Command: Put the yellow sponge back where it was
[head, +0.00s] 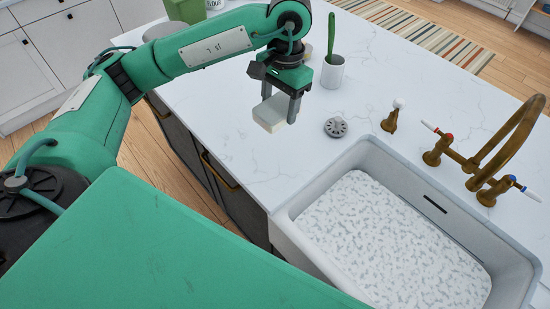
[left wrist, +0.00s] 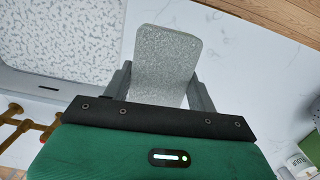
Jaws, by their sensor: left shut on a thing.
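My left gripper (head: 280,104) is shut on a block-shaped sponge (head: 270,113), holding it by its sides above the white counter, left of the sink. The sponge looks pale cream in the head view. In the left wrist view the sponge (left wrist: 166,65) shows a speckled grey face between the two fingers of the left gripper (left wrist: 160,88). I cannot tell exactly how high it is above the counter. My right gripper is not in view.
The white sink (head: 395,240) has a patterned bottom. Near it are a metal drain strainer (head: 335,127), a brass dispenser (head: 390,119) and a brass faucet (head: 505,140). A white cup (head: 332,73) holds a green-handled brush. A green container (head: 185,10) stands at the back.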

